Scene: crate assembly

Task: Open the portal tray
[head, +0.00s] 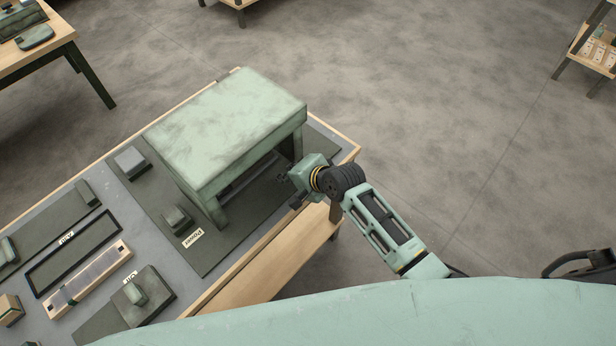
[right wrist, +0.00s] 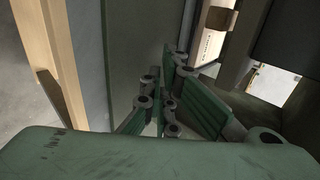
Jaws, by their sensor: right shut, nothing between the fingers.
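The portal (head: 228,125) is a pale green, worn box-like frame on legs, standing on a dark mat on the workbench. Its underside is in shadow, and I cannot make out the tray clearly; a dark bar (head: 240,182) shows low between the legs. My right gripper (head: 284,182) is beside the portal's right-hand leg, low at the open side. Its tips are hard to see in the head view. In the right wrist view the green fingers (right wrist: 172,66) are together with nothing held, near dark surfaces. My left gripper is out of view.
The workbench (head: 262,262) has a wooden edge close to my right arm. A grey block (head: 131,162), a small dark block (head: 176,218) and a label (head: 193,238) are by the portal. A pale wooden piece (head: 90,278) lies to the left. Open floor is right.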

